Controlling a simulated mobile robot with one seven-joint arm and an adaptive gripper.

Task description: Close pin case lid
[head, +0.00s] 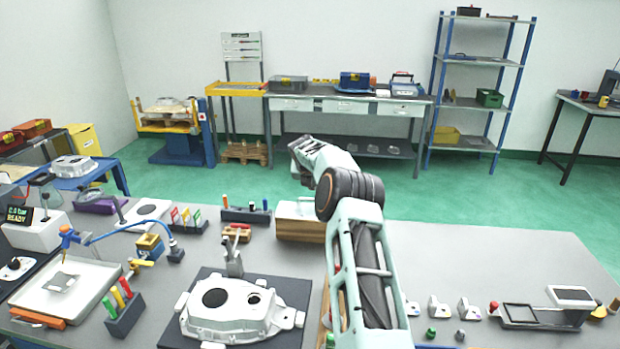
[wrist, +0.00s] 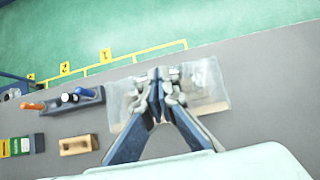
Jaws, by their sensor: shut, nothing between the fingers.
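What looks like the pin case (head: 298,230) stands near the back edge of the bench, with a brown front and a pale top. Its pale, see-through lid (wrist: 207,84) shows in the wrist view on both sides of my fingers. My gripper (wrist: 160,82) is shut and empty, with its fingertips over the middle of the lid. I cannot tell whether they touch it, or whether the lid lies flat or is partly raised. My fingers hide the middle of the case. In the head view my arm passes just right of the case, and the fingertips cannot be made out.
A dark rack with coloured handles (wrist: 62,101) and a small wooden block (wrist: 78,145) stand left of the case. A large casting (head: 235,308) sits on a dark mat in front. Small parts (head: 438,307) lie at the right. The bench right of the case is clear.

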